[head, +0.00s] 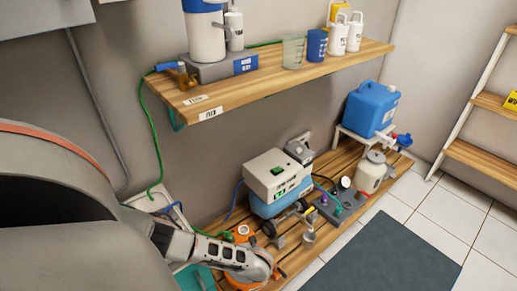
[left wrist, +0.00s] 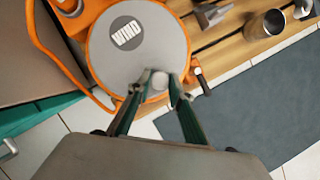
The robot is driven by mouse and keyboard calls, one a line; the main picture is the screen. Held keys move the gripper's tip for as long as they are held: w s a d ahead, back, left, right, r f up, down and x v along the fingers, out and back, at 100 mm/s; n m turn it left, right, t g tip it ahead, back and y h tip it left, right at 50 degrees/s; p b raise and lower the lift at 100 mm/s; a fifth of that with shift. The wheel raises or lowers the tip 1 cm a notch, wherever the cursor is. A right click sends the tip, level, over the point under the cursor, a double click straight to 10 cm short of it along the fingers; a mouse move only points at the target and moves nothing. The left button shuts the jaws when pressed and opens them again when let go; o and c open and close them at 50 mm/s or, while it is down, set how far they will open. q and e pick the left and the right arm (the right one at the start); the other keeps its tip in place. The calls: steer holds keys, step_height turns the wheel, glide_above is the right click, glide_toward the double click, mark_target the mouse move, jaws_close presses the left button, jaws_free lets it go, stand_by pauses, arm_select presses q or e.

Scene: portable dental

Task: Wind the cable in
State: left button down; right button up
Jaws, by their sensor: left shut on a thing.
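The cable reel shows in the left wrist view as an orange drum with a grey disc (left wrist: 115,55) on its face, marked WIND. A pale round knob (left wrist: 159,81) sits near the lower right of the disc. My left gripper (left wrist: 160,80) has its teal fingers on both sides of this knob and is shut on it. An orange strand (left wrist: 48,48) curves from the reel's left side and back below it. In the head view the orange reel (head: 240,233) is mostly hidden behind my left arm. My right gripper is not in view.
The reel is at the near end of a low slatted wooden platform. A white-and-blue machine (head: 275,180), a grey pedal box (head: 340,205) and a blue canister (head: 370,108) stand further along. A wooden shelf (head: 340,60) hangs above. A dark mat (head: 385,255) lies clear on the floor.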

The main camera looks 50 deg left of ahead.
arm_select(q)
steer(key=shift+s+f+m, duration=0.1)
steer(key=shift+s+m, duration=0.3)
steer(key=shift+m, duration=0.1)
steer(key=shift+s+m+h, duration=0.2)
steer(key=shift+m+h, duration=0.1)
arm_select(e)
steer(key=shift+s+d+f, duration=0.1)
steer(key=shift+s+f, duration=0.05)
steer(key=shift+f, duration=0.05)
arm_select(q)
steer(key=shift+f, duration=0.1)
steer(key=c, duration=1.8)
jaws_free()
steer(key=shift+c, duration=0.2)
steer(key=shift+w, duration=0.1)
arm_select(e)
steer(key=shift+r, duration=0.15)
arm_select(q)
steer(key=v, duration=1.2)
steer(key=shift+s, duration=0.25)
